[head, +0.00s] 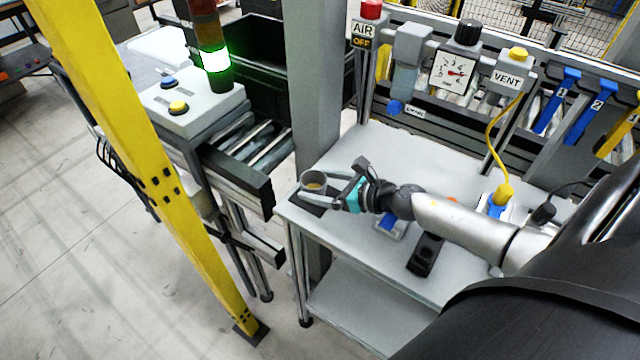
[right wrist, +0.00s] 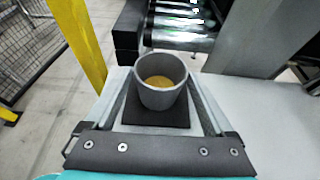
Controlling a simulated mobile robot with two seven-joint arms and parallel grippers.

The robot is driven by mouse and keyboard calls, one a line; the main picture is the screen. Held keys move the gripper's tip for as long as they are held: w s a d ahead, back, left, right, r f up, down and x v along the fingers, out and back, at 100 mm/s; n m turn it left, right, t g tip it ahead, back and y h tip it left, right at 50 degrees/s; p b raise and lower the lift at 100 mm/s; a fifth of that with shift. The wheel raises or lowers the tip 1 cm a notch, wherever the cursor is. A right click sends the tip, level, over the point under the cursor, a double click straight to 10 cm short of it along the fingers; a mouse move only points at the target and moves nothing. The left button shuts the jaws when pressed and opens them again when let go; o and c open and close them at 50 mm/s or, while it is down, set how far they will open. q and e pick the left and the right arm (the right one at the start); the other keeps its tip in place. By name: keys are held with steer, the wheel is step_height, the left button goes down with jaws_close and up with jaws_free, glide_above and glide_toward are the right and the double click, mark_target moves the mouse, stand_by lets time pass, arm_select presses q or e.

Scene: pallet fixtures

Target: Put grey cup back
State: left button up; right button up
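The grey cup (head: 314,182) is upright at the left end of the table, over a dark square pad (head: 305,207). It has something yellow-brown inside. My right gripper (head: 314,187) reaches in from the right with one finger on each side of the cup. In the right wrist view the cup (right wrist: 162,94) sits between the two fingertips, which appear to press its sides, with the pad (right wrist: 155,119) below. I cannot tell whether the cup's base touches the pad. My left gripper is not in view.
Left of the table stand a grey post (head: 314,80) and a roller conveyor (head: 245,140). A yellow post (head: 130,130) is further left. On the table are a black device (head: 426,255) and a yellow plug (head: 503,194) with its cable.

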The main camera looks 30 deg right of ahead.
steer(key=shift+o, duration=0.6)
steer(key=shift+s+d+r+p, duration=0.1)
steer(key=shift+s+r+p, duration=0.05)
steer(key=shift+r+p, duration=0.15)
steer(key=v, duration=1.1)
steer(key=shift+s+d+r, duration=0.15)
steer(key=shift+s, duration=0.1)
